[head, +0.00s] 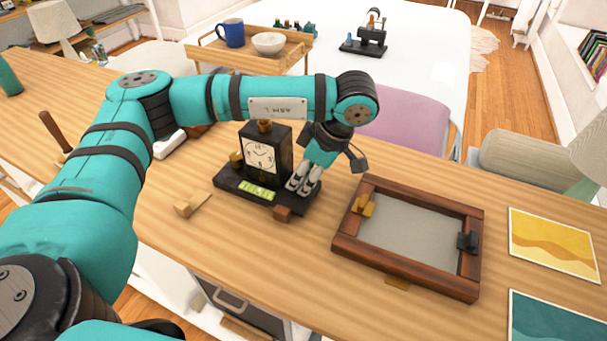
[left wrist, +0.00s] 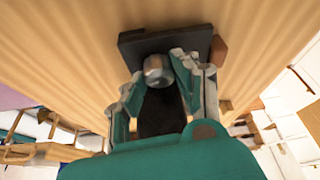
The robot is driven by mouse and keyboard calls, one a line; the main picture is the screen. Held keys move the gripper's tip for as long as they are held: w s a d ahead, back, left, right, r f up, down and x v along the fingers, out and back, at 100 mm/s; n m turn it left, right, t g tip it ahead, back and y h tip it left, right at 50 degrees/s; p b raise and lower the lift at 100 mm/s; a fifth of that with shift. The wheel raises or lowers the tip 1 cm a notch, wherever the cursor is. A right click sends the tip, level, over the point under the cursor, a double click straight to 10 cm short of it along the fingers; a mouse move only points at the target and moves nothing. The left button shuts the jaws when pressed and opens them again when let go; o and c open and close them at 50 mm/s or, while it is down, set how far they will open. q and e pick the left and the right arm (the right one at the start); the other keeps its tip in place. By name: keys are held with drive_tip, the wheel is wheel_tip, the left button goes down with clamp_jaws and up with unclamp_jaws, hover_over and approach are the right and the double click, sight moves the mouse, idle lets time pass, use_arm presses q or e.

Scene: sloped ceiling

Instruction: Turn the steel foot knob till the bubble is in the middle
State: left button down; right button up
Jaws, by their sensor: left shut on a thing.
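A dark clock (head: 264,150) with a white dial stands on a black base (head: 228,184) on the wooden bench. A yellow-green level vial (head: 257,190) lies on the front of the base; its bubble is too small to place. My left gripper (head: 303,186) points down at the right end of the base. In the left wrist view the steel foot knob (left wrist: 158,71) sits between its two fingertips, and the gripper is shut on it. In the head view the fingers hide the knob. My right gripper is not in view.
A wooden frame (head: 345,247) with a grey panel lies right of the clock. A small brown block (head: 283,214) is at the base's front edge, and a wooden wedge (head: 187,207) lies to the left. Two prints, one yellow (head: 552,243), lie at the far right.

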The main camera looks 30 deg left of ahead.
use_arm(q)
drive_tip(key=shift+f+n+b, duration=0.2)
drive_tip(key=shift+n+b, duration=0.3)
drive_tip(key=shift+n, duration=0.1)
drive_tip(key=shift+w+n+g, duration=0.1)
drive_tip(key=shift+n+g, duration=0.3)
drive_tip(key=shift+n, duration=0.2)
drive_tip(key=shift+r+n+h, duration=0.2)
drive_tip(key=shift+n+h, duration=0.1)
drive_tip(key=shift+n, duration=0.3)
drive_tip(key=c, duration=1)
unclamp_jaws()
drive_tip(key=shift+r, duration=0.1)
drive_tip(key=v, duration=1.1)
drive_tip(key=shift+w+d+r, duration=0.25)
drive_tip(key=shift+r, duration=0.1)
